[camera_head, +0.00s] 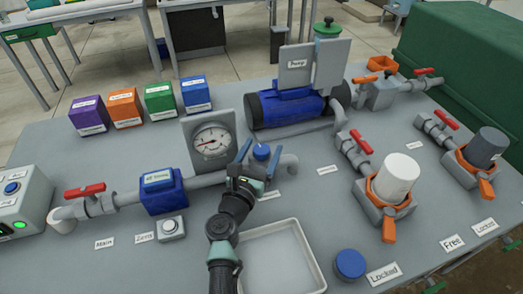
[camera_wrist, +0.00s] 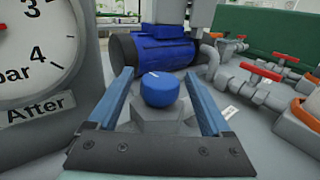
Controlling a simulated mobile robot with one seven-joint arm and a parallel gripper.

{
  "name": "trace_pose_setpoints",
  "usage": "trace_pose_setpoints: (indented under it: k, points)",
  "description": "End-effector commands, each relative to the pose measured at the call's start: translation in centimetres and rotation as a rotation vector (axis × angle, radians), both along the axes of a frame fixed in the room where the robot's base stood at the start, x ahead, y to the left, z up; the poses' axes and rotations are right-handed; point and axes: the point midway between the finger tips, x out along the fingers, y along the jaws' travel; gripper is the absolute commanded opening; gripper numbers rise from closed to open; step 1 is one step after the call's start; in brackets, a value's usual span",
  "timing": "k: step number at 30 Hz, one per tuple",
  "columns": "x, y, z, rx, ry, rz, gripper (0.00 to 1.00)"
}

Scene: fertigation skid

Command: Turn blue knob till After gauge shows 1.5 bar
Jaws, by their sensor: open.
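The blue knob (camera_head: 261,152) sits on a grey valve body on the pipe, just right of the After gauge (camera_head: 212,141). In the wrist view the blue knob (camera_wrist: 159,90) shows between my gripper's (camera_wrist: 158,76) two blue fingers, with a visible gap on each side. My gripper (camera_head: 261,149) is open and empty, its fingers reaching past the knob's sides.
A blue pump (camera_head: 290,105) stands behind the knob. A blue box (camera_head: 162,190) is on the pipe at left, near a red-handled valve (camera_head: 86,190). An empty white tray (camera_head: 280,260) lies in front. More red-handled valves (camera_head: 360,141) are at right.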

Motion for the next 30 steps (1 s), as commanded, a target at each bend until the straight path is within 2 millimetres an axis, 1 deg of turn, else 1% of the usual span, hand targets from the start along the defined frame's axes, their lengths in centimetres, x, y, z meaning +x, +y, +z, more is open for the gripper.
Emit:
trace_pose_setpoints:
  k: [2,3,5,6,11,15,16,23,30]
  points:
    - [-0.02,0.00,0.00,0.000,0.000,0.000,0.81]
    - [-0.02,0.00,-0.01,0.000,0.000,0.000,0.74]
    - [-0.03,0.01,-0.01,0.000,0.000,0.000,0.63]
    - [-0.03,0.01,-0.01,0.000,0.000,0.000,0.56]
    - [-0.04,0.01,-0.01,0.000,0.000,0.000,0.27]
    - [-0.05,0.02,-0.01,0.000,0.000,0.000,0.02]
    - [-0.05,0.02,-0.02,0.000,0.000,0.000,0.00]
    - [-0.09,-0.07,-0.05,0.000,0.000,0.018,0.00]
    - [-0.10,-0.09,-0.05,0.000,0.000,0.097,0.00]
